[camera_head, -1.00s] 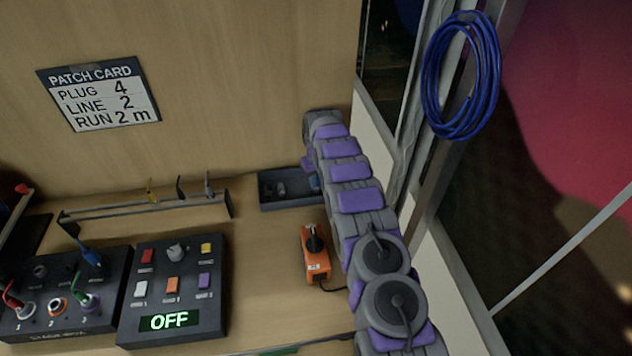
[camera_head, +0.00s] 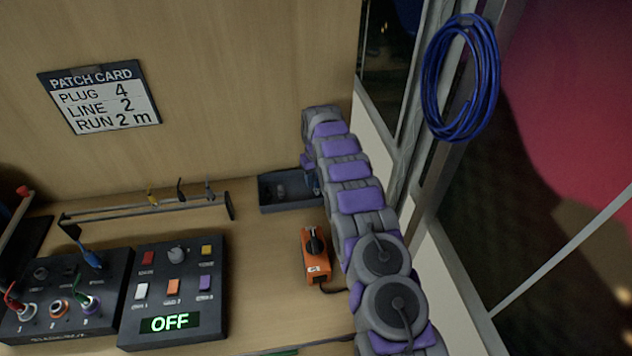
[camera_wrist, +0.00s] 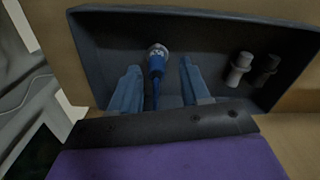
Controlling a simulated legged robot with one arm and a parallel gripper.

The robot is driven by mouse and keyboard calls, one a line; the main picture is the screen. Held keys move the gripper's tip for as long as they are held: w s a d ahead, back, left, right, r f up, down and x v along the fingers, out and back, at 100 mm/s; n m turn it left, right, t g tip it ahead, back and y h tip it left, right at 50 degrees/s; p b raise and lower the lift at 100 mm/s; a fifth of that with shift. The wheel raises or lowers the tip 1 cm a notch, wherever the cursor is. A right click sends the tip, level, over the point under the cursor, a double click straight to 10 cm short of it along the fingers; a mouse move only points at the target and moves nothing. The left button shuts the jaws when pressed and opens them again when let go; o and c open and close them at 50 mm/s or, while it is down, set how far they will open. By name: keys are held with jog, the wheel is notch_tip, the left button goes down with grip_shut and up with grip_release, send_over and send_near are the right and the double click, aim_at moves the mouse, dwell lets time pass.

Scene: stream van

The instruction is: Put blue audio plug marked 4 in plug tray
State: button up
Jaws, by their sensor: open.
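The dark plug tray (camera_head: 290,205) stands against the back wall, beside the end of my arm. It fills much of the wrist view (camera_wrist: 90,45). A blue plug (camera_wrist: 156,62) with a pale round end lies in the tray, and its blue cable runs back toward my gripper. Its marking cannot be read. My gripper (camera_wrist: 160,68) is open, with one finger on each side of the plug and gaps showing between. In the head view my arm covers the tray's right end and most of the gripper.
A grey plug (camera_wrist: 239,70) and a black plug (camera_wrist: 266,70) lie at the tray's right. An orange tester (camera_head: 315,255) stands in front of the tray. A rack (camera_head: 145,208), a control panel (camera_head: 175,295) and a plug box (camera_head: 65,300) are left. A blue cable coil (camera_head: 432,80) hangs right.

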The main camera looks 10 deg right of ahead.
notch_tip(320, 180, up, 9)
jog(key=p, duration=0.2)
jog(key=s+r+m, duration=0.1)
jog(key=s+r, duration=0.9)
jog(key=r, duration=0.4)
jog(key=s+r+g, duration=0.1)
jog(key=s+r, duration=0.5)
jog(key=s, duration=0.8)
jog(key=s+f+m, duration=0.1)
jog(key=s+f, duration=0.1)
jog(key=s, duration=3.1)
jog(key=shift+s+a+m+g, duration=0.15)
jog(key=shift+s+m+g, duration=0.25)
